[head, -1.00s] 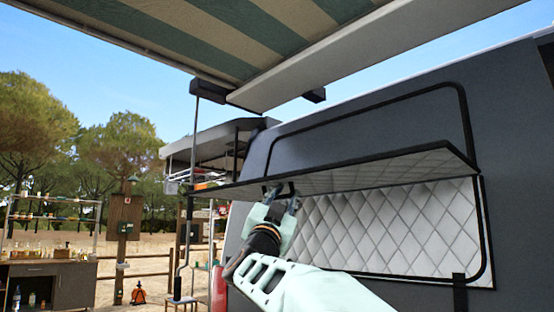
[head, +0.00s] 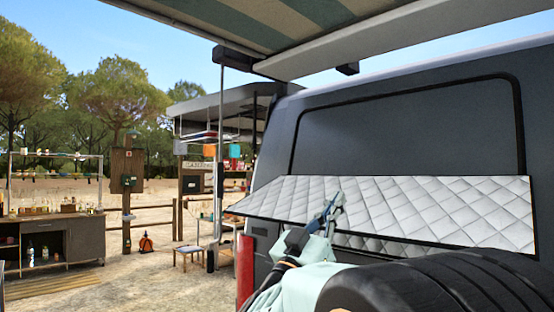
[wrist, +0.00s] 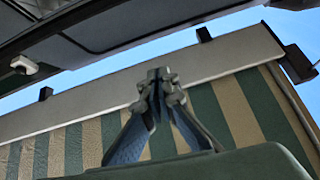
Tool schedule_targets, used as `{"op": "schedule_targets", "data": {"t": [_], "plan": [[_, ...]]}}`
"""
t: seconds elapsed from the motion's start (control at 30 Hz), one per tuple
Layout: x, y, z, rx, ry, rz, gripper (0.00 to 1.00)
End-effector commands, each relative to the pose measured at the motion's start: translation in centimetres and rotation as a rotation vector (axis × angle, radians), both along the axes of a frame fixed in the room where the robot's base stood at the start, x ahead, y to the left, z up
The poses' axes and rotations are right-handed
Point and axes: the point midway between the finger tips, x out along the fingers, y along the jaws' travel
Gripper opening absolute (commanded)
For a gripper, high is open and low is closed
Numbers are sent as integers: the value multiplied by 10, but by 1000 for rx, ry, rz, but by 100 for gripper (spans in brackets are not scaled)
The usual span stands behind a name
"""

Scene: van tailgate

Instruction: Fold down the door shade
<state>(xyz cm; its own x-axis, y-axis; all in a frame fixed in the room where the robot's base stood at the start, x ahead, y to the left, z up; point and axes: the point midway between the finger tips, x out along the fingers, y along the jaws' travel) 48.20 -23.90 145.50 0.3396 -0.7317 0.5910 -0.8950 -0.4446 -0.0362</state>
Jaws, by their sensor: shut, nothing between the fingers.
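The door shade (head: 430,205) is a white quilted panel with a black edge on the dark van door (head: 400,125). In the head view I see its quilted face from above, sloping outward and down, with its left corner sticking out past the door. My gripper (head: 337,203) is shut and empty. It points upward and overlaps the middle of the shade in the picture; I cannot tell if it touches it. My arm hides part of the shade's lower edge. In the wrist view the closed fingers (wrist: 160,78) point up, and the shade cannot be made out.
A striped awning (head: 300,22) hangs overhead; it also fills much of the wrist view (wrist: 235,110). A thin upright pole (head: 220,150) stands left of the van. A bottle counter (head: 60,240), a fence and a small stool (head: 187,254) are farther left.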

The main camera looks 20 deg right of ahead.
Motion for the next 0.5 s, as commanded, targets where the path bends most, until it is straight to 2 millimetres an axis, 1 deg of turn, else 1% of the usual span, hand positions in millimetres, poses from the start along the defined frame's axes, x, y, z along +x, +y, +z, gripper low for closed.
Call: {"op": "schedule_targets", "data": {"t": [0.03,0.1,0.2,0.37,0.5], "plan": [[-7,-2,4,-8,11,-23,0],[-13,-4,3,-15,21,-47,0],[-18,-6,2,-22,28,-67,0],[-15,-16,10,-24,29,-73,0],[-8,-34,25,-23,29,-73,0]]}}
